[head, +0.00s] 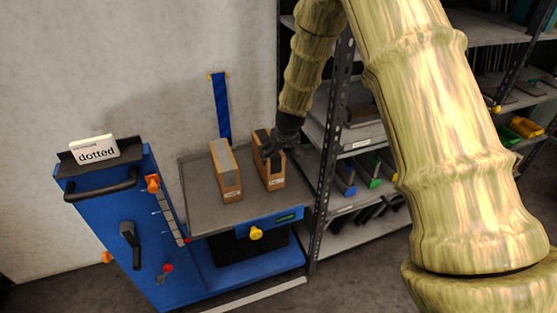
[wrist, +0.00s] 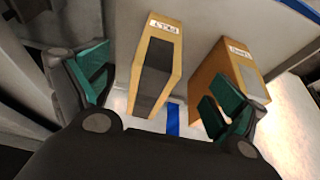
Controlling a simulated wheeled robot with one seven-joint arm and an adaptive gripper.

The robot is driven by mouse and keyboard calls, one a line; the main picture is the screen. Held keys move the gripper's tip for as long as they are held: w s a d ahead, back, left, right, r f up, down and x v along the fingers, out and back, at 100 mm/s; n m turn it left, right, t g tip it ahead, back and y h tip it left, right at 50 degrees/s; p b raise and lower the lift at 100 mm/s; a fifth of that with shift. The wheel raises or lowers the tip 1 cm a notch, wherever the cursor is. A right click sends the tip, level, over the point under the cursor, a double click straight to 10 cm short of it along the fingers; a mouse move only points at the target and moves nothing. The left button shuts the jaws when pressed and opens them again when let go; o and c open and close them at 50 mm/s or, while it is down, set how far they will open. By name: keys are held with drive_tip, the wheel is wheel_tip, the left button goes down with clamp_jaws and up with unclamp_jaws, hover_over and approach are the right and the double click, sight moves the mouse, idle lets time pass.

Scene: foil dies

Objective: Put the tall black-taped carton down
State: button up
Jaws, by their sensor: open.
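The tall black-taped carton (head: 273,182) stands upright on a grey tabletop (head: 198,219), on its right side in the head view. In the wrist view the same carton (wrist: 171,57) shows its dark tape strip and a white label. My gripper (head: 274,150) is at the carton's top in the head view. In the wrist view my gripper (wrist: 160,92) is open, with its green-padded fingers apart on either side of the carton and a gap visible at the left finger. Whether the right finger touches anything is unclear.
A grey-taped carton (head: 228,177) stands close by on the left of the tabletop. The blue machine (head: 120,220) bears a "dotted" sign (head: 93,149). A metal shelf rack (head: 335,140) with coloured bins stands just right of the tabletop. Bare tabletop lies in front of the cartons.

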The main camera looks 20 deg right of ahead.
drive_tip(key=s+f+g+h, duration=0.1)
drive_tip(key=s+f+g, duration=0.2)
drive_tip(key=s+f, duration=1.8)
drive_tip(key=s+a+f, duration=0.2)
drive_tip(key=s, duration=1.3)
drive_tip(key=s+a+f+g, duration=0.1)
drive_tip(key=s+a+f, duration=0.1)
drive_tip(key=s, duration=1.3)
drive_tip(key=shift+s+a+f+m+g+y, duration=0.15)
drive_tip(key=shift+s+f+m+g+y, duration=0.15)
drive_tip(key=shift+m+y, duration=0.1)
